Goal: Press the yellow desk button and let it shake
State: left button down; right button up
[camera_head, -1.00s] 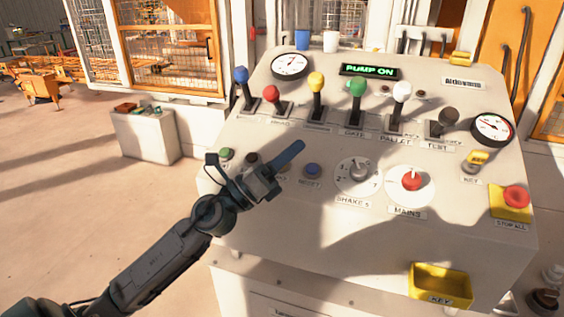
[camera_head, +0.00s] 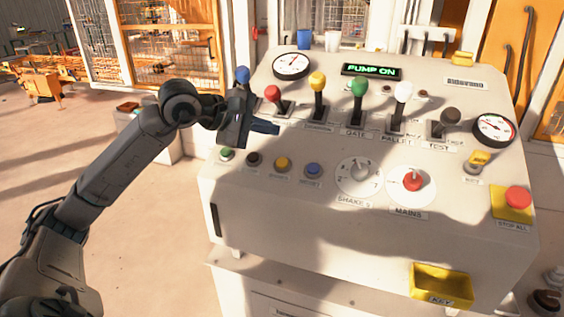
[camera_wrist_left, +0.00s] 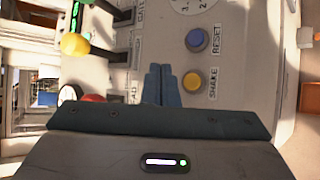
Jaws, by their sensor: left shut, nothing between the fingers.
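The yellow button (camera_head: 282,163) sits in the front row of the white desk (camera_head: 330,230), between a dark button and the blue reset button (camera_head: 313,170). In the left wrist view the yellow button (camera_wrist_left: 192,82) is right of the fingertips, beside the label SHAKE (camera_wrist_left: 213,88). My left gripper (camera_head: 266,127) is shut and empty. It is above the desk, farther back than the yellow button and apart from it in the head view. In the left wrist view its fingers (camera_wrist_left: 163,84) lie close together. My right gripper is not in view.
Levers with red (camera_head: 272,93), yellow (camera_head: 317,81), green (camera_head: 359,86) and white (camera_head: 403,91) knobs stand behind the buttons. The shake dial (camera_head: 359,176), red mains switch (camera_head: 412,181) and stop button (camera_head: 517,198) are to the right. The display (camera_head: 371,71) reads PUMP ON.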

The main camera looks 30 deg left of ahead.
pick_arm(q)
jog(key=shift+f, duration=0.1)
jog(key=b, duration=0.2)
send_near(286, 160)
jog(key=w+d, duration=0.1)
jog(key=w, duration=0.1)
jog(key=w+d, duration=0.1)
jog(key=d, duration=0.1)
jog(key=shift+w, duration=0.35)
jog(key=shift+w+a+f+b, duration=0.1)
jog(key=shift+w+f+b, duration=0.3)
jog(key=shift+f+b, duration=0.25)
jog(key=shift+f, duration=0.1)
dwell(1.0)
jog(key=shift+w+f+b, duration=0.2)
jog(key=shift+f+b, duration=0.15)
jog(key=shift+w+a+f+b, duration=0.1)
jog(key=shift+w+f+b, duration=0.05)
jog(key=shift+f+b, duration=0.3)
dwell(0.7)
jog(key=shift+r, duration=0.1)
jog(key=shift+s+r, duration=0.35)
jog(key=shift+r, duration=0.4)
